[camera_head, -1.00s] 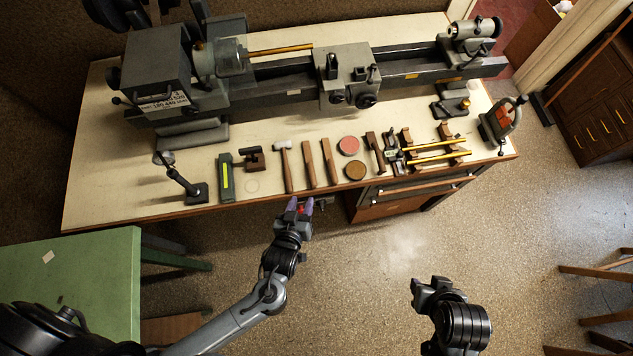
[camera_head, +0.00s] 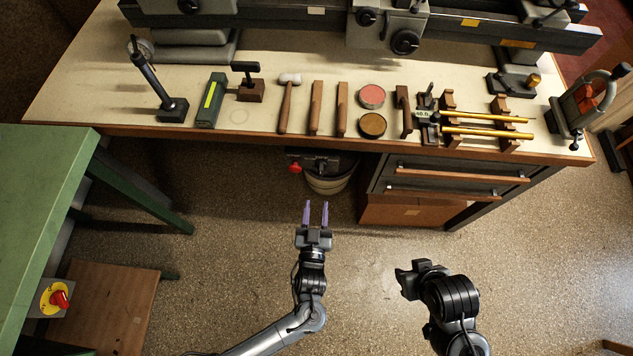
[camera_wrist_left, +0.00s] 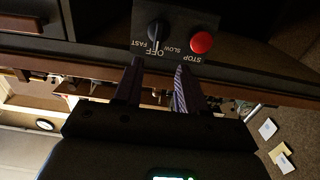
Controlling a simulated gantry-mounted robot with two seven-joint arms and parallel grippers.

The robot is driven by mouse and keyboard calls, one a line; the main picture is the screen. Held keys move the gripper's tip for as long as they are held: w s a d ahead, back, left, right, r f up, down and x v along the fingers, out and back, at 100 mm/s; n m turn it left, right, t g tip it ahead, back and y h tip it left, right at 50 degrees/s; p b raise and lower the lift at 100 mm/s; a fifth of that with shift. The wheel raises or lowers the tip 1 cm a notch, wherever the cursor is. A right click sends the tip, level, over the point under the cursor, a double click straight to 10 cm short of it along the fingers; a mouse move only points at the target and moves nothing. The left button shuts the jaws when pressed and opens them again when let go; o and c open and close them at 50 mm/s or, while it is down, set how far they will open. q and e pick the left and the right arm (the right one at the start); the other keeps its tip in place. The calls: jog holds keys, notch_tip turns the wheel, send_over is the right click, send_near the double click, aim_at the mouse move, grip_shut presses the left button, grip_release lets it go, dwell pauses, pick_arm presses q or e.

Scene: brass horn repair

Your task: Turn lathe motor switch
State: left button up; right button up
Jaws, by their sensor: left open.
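The lathe motor switch box (camera_head: 318,160) hangs under the front edge of the bench. In the left wrist view it is a dark panel with a black rotary knob (camera_wrist_left: 156,31), printed OFF, FAST and SLOW, beside a red STOP button (camera_wrist_left: 201,42). The red button also shows in the head view (camera_head: 295,168). My left gripper (camera_head: 316,205) is open and empty, its purple fingers pointing at the box from the front. In the left wrist view its fingertips (camera_wrist_left: 158,66) are just below the knob, with no clear contact. My right gripper (camera_head: 411,281) is away to the right; its jaw state is unclear.
The workbench (camera_head: 75,100) carries the lathe (camera_head: 400,38), mallet (camera_head: 288,98) and other tools. A bucket (camera_head: 328,184) stands below the switch box, with drawers (camera_head: 440,188) to its right. A green table (camera_head: 35,190) and a red-knobbed yellow switch (camera_head: 57,298) are at left. Open floor lies in front.

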aim_at(321, 174)
pick_arm(q)
jog(key=w, duration=0.3)
jog(key=w+b, duration=0.1)
jog(key=w, duration=0.2)
jog(key=w+d+b, duration=0.1)
jog(key=w, duration=0.2)
jog(key=shift+w+f, duration=0.15)
jog(key=shift+f, duration=0.1)
jog(key=shift+w+b, duration=0.35)
jog(key=shift+w, duration=0.45)
jog(key=shift+c, duration=0.4)
grip_shut()
